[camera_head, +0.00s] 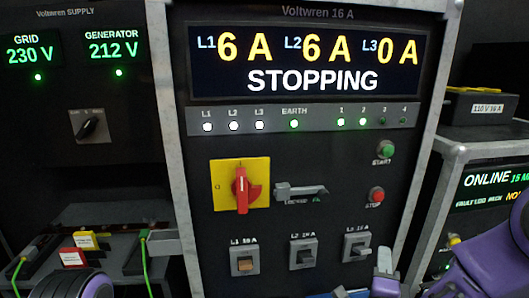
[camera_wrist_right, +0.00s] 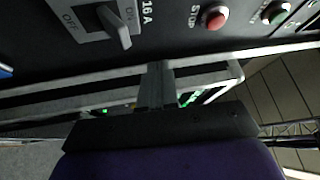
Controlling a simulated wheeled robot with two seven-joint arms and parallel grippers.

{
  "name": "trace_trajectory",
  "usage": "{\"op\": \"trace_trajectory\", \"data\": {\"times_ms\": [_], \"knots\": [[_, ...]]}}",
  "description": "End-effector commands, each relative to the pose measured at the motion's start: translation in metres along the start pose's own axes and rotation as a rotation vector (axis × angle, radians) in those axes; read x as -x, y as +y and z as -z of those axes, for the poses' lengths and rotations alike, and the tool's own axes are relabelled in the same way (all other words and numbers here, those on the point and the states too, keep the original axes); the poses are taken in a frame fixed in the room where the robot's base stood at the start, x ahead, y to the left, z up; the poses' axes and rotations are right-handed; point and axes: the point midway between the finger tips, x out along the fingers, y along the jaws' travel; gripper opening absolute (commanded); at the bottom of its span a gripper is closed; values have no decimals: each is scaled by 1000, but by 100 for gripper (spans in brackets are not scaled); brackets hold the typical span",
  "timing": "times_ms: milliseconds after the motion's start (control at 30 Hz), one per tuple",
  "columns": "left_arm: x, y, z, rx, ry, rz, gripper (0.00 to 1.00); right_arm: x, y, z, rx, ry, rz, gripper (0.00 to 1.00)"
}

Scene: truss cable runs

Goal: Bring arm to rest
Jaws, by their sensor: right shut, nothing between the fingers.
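My right gripper (camera_head: 384,262) is low in front of the right side of the Voltwren 16 A panel (camera_head: 270,145), below the red stop button (camera_head: 376,195). In the right wrist view its grey fingers (camera_wrist_right: 158,85) are shut together with nothing between them. They are apart from the breaker lever (camera_wrist_right: 113,27) and the stop button (camera_wrist_right: 215,18). Purple parts of my right arm show at the lower right of the head view. A purple part of my left arm shows at the bottom left; its fingers are out of sight.
The panel display (camera_head: 312,62) reads STOPPING, with L1 6 A, L2 6 A, L3 0 A. A red rotary switch (camera_head: 241,188) on yellow, a latch handle (camera_head: 300,191) and three breakers (camera_head: 302,253) project from it. A framed ONLINE unit (camera_head: 490,190) stands at right.

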Motion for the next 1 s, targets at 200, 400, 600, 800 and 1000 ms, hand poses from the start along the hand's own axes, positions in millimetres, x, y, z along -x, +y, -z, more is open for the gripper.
{"op": "trace_trajectory", "data": {"times_ms": [200,400,600,800,1000], "knots": [[0,0,0,0,0,0,43,98,177,0,608,-338,-488,0],[0,0,0,0,0,0,43,228,280,46,1011,-702,-889,0],[0,0,0,0,0,0,43,310,310,87,1186,-935,-1112,0],[0,0,0,0,0,0,43,320,312,92,1205,-970,-1142,0],[0,0,0,0,0,0,43,320,312,92,1203,-968,-1139,0]]}}
